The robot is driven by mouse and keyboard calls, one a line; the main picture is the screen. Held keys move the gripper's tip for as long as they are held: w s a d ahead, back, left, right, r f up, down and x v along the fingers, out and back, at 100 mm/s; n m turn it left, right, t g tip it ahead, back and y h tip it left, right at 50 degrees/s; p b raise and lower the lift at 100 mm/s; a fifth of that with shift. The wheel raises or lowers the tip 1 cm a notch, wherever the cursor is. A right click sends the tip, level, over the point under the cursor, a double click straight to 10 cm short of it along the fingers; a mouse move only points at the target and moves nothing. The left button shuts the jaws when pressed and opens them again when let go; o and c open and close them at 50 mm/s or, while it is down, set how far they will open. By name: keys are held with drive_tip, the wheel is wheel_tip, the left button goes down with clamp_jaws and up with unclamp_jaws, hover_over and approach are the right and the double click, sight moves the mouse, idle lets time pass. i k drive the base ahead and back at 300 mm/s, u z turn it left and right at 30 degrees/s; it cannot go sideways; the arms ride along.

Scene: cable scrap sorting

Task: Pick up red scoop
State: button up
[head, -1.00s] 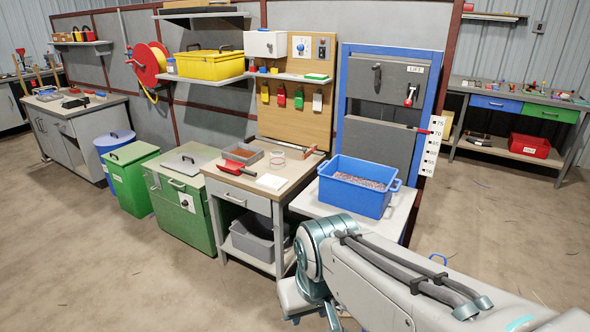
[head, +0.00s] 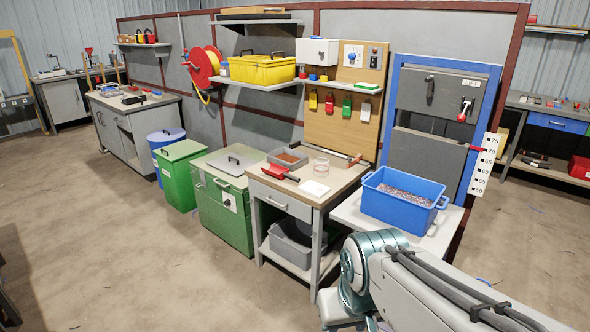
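The red scoop (head: 276,173) lies on the wooden top of the small workbench (head: 262,182), near its left front part. Its dark handle points to the right. It lies just in front of a grey tray (head: 288,158) with brown contents. My arm shows at the lower right, well to the right of and nearer than the scoop. My gripper's fingers are not in view.
A blue crate (head: 425,208) of scrap stands on a light table right of the workbench. A white card (head: 314,188) and a clear round dish (head: 320,167) lie near the scoop. Green bins (head: 228,207) stand to the left. The floor in front is open.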

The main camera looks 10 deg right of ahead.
sight(278, 171)
drive_tip(key=z, duration=0.1)
drive_tip(key=k, duration=0.4)
drive_tip(key=u, duration=0.9)
drive_tip(key=i, duration=3.05)
drive_tip(key=z, duration=1.25)
drive_tip(key=i, duration=0.8)
drive_tip(key=z, duration=0.95)
drive_tip(key=i, duration=0.25)
drive_tip(key=z, duration=0.25)
